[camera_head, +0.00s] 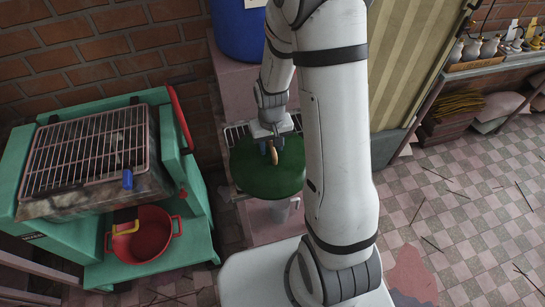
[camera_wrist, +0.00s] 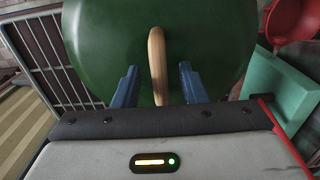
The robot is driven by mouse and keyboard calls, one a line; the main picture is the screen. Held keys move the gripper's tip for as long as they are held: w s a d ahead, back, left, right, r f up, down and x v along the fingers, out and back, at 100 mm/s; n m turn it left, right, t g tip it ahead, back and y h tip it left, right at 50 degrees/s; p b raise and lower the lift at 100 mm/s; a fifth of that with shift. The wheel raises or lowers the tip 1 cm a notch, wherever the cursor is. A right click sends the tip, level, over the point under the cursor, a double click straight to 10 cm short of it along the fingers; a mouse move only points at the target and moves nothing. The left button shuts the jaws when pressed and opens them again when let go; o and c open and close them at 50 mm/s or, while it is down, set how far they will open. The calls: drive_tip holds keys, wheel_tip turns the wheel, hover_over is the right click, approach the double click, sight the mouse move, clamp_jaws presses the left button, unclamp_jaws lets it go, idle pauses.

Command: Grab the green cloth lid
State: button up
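The green lid (camera_head: 263,176) is a round, dark green disc with a tan curved handle (camera_wrist: 157,62) at its middle. It lies on top of a container on a low stand in the head view. It fills the upper middle of the wrist view (camera_wrist: 95,45). My gripper (camera_wrist: 158,85) is over the lid with its two blue fingers apart, one on each side of the handle. A gap shows between each finger and the handle. In the head view my gripper (camera_head: 269,150) reaches down onto the lid's middle, and my arm hides part of the lid's right side.
A blue barrel (camera_head: 236,30) stands behind the lid. A shelf with bottles (camera_head: 490,66) is at the far right.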

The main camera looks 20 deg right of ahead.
drive_tip(key=shift+f, duration=0.2)
drive_tip(key=shift+c, duration=0.4)
clamp_jaws()
